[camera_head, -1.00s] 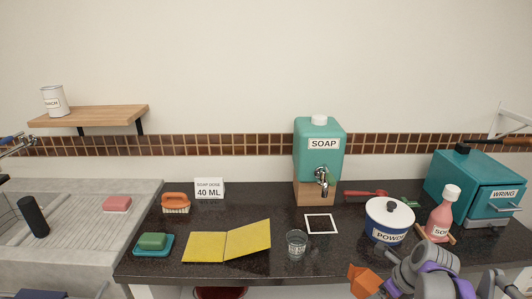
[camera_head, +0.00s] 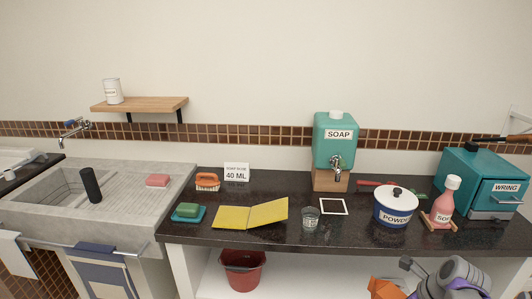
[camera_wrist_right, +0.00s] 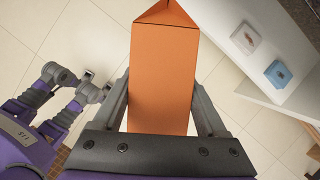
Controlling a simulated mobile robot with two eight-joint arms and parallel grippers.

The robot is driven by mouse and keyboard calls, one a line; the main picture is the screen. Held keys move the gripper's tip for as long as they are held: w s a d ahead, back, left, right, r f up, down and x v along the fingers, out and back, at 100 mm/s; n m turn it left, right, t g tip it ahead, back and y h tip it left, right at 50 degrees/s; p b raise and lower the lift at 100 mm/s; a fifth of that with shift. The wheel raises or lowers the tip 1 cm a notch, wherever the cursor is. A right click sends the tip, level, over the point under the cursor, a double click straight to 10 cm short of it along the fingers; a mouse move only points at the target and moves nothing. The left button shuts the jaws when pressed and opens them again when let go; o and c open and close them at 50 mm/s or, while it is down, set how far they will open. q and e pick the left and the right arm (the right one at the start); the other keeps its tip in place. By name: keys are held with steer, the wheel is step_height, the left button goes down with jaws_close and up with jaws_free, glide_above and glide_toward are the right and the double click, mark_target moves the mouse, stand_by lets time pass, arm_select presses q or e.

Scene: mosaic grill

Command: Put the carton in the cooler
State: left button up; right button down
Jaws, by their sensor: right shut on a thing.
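The orange carton (camera_wrist_right: 162,75) with a gabled top fills the middle of the right wrist view. My right gripper (camera_wrist_right: 163,110) is shut on it, one finger on each side. In the head view the carton (camera_head: 386,288) shows only in part at the bottom edge, in front of the counter and beside my purple and grey right arm. Its lower part is cut off there. I see no cooler in either view.
The dark counter (camera_head: 362,236) holds a soap dispenser (camera_head: 335,145), powder pot (camera_head: 396,212), pink soap bottle (camera_head: 443,205), glass (camera_head: 310,218) and yellow folder (camera_head: 232,217). A red bucket (camera_head: 243,272) stands below. The wrist view shows tiled floor (camera_wrist_right: 90,35) and a white shelf (camera_wrist_right: 245,70).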

steer(key=shift+w+a+n+y, duration=0.25)
steer(key=shift+a+n+y, duration=0.05)
steer(key=shift+n, duration=0.3)
steer(key=w+a+f+n, duration=0.1)
steer(key=n, duration=0.1)
steer(key=w+a+f+n+g+y+p, duration=0.1)
steer(key=n, duration=0.1)
steer(key=shift+w+a+n, duration=0.15)
steer(key=shift+w+n, duration=0.05)
steer(key=shift+n, duration=0.1)
arm_select(q)
step_height(320, 180, up, 7)
steer(key=w+p, duration=0.2)
steer(key=p, duration=0.3)
arm_select(e)
steer(key=w+a+f+n+g+h, duration=0.1)
steer(key=a+f+n+g, duration=0.2)
steer(key=a+n, duration=0.4)
steer(key=w+a+f+n+g+h, duration=0.2)
steer(key=a+f+n+g, duration=0.2)
steer(key=n, duration=1.3)
steer(key=shift+w+a+n+h, duration=0.2)
steer(key=shift+a+n+h, duration=0.1)
steer(key=shift+a, duration=1.05)
